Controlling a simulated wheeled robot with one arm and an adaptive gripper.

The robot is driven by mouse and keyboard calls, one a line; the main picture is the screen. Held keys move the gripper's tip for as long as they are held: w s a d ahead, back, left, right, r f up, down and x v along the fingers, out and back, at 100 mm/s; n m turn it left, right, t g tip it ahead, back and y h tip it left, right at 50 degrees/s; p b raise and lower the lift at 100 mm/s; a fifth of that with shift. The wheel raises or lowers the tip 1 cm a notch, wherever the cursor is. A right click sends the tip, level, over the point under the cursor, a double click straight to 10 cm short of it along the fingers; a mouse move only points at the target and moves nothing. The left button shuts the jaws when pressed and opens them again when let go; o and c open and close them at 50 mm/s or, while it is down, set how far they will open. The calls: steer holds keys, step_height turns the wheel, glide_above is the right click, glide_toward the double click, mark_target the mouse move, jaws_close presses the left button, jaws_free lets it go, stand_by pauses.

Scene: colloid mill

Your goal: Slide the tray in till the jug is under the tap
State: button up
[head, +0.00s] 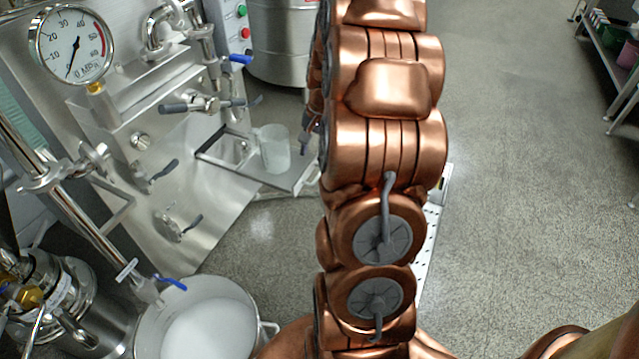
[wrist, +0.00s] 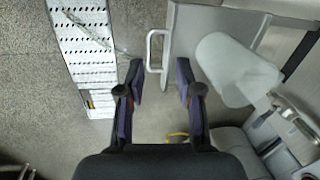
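The grey tray (head: 290,182) juts out from the steel machine panel in the head view, with the translucent white jug (head: 273,148) upright on it. In the wrist view the tray (wrist: 186,28) carries the jug (wrist: 235,70) and has a pale loop handle (wrist: 155,50) on its outer edge. My gripper (wrist: 158,74) is open and empty, its two fingers on either side of the handle's near end; contact cannot be told. A steel tap (head: 205,104) with a grey lever sits on the panel, left of the jug. My copper arm hides most of my gripper in the head view.
A pressure gauge (head: 72,44) and several levers are on the panel. A perforated metal strip (wrist: 85,50) lies left of the gripper. Open speckled floor (head: 530,180) extends to the right, with a shelf (head: 612,50) beyond.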

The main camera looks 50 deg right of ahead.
steer(key=shift+m, duration=0.6)
steer(key=d+f+b, duration=0.1)
steer(key=f, duration=0.2)
steer(key=w+d+f+b, duration=0.1)
steer(key=f, duration=0.3)
steer(key=d+f, duration=0.1)
steer(key=f, duration=0.3)
steer(key=shift+w+d+f+b, duration=0.15)
steer(key=shift+d+f+b, duration=0.1)
steer(key=shift+b, duration=0.15)
steer(key=shift+r, duration=0.1)
jaws_close()
